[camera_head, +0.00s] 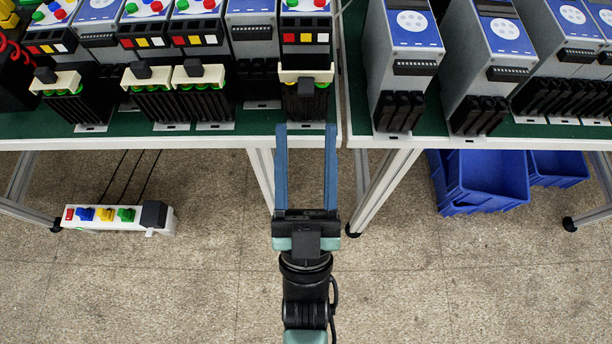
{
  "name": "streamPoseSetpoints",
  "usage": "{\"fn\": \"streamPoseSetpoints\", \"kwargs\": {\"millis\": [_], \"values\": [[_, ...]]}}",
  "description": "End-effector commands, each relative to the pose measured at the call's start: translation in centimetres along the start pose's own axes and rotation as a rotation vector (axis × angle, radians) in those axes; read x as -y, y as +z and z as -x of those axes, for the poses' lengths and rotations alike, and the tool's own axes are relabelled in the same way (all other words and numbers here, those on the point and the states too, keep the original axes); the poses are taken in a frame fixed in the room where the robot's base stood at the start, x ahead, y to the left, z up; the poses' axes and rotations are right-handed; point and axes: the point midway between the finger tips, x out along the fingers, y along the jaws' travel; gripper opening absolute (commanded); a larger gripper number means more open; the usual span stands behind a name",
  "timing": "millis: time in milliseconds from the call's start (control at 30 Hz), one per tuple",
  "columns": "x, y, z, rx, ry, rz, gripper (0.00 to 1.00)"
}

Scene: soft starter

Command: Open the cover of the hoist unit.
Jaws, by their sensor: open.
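Several units with red, green and blue tops stand on the left table, some with a cream cover (319,76) and a black block low on the front. No label is readable, so I cannot tell which is the hoist unit. My gripper (306,135) is open, with two long blue fingers pointing at the rightmost unit (305,40) of that table. Its fingertips are at the table's front edge in the picture, just below that unit's cream cover and apart from each other. Nothing is between the fingers. The cover appears to lie across the unit's black lower front.
The left table (120,144) and the right table (480,143) stand side by side with a narrow gap. Tall grey-blue units (402,50) fill the right table. Blue bins (485,180) and a power strip (118,217) lie below. The floor around my arm is clear.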

Motion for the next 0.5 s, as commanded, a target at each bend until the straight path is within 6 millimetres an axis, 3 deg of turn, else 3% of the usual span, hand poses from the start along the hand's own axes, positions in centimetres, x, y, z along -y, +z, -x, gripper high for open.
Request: {"fn": "streamPoseSetpoints", "kwargs": {"millis": [33, 200, 500], "values": [[0.0, 0.2, 1.5, 0.007, 0.000, 0.000, 0.53], [0.0, 0.2, 5.1, 0.006, 0.000, 0.000, 0.53], [0.0, 0.0, 8.4, 0.000, 0.000, 0.000, 0.53]]}}
